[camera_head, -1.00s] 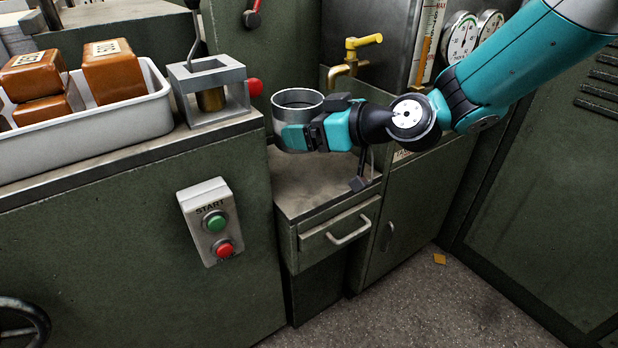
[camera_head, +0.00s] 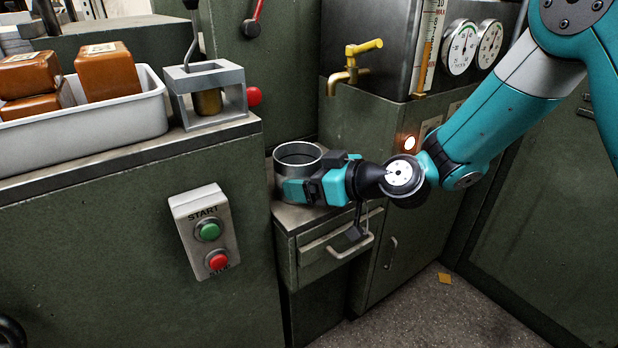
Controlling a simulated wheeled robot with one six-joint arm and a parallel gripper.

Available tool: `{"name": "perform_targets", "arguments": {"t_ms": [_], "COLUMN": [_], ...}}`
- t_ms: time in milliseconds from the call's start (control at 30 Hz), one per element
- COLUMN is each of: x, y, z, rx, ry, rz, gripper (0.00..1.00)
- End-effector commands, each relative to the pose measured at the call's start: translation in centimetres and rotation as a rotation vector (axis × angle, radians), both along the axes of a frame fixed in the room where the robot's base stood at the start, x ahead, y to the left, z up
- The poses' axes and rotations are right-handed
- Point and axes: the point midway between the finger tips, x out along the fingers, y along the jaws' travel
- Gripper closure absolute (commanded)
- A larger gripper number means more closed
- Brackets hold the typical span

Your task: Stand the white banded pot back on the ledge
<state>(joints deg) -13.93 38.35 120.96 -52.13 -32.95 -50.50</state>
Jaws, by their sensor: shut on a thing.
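The pot (camera_head: 281,168) is a pale grey, open-topped round vessel, upright, with its mouth facing up. My gripper (camera_head: 297,190) comes in from the right and is shut on its side. The ledge (camera_head: 292,214) is the worn top of the low drawer cabinet, between the green cabinet and the tap housing. The pot is over the ledge and low. Its lower part is hidden by my teal fingers, so I cannot tell whether its base touches the ledge. No band can be made out.
A grey press frame (camera_head: 212,120) with a red knob and a white tray (camera_head: 100,135) of brown blocks stand left, on the higher cabinet. A yellow-handled tap (camera_head: 352,72) is behind the gripper. A drawer handle (camera_head: 350,247) sticks out below.

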Motion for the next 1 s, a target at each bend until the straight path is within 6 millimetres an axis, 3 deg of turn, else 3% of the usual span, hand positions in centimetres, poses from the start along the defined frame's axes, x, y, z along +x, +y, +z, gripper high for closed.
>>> {"name": "perform_targets", "arguments": {"t_ms": [33,100,400,800,1000], "x": [0.0,0.0,0.0,-4.1,-5.6], "y": [0.0,0.0,0.0,-6.8,-9.1], "z": [-0.2,-0.1,0.5,2.6,3.4], "rx": [0.000,0.000,-0.001,-0.001,0.000], "ry": [0.000,0.000,0.001,0.003,0.001], "rz": [0.000,0.000,0.000,-0.007,-0.003], "gripper": [0.10,0.00,0.00,0.00,0.00]}}
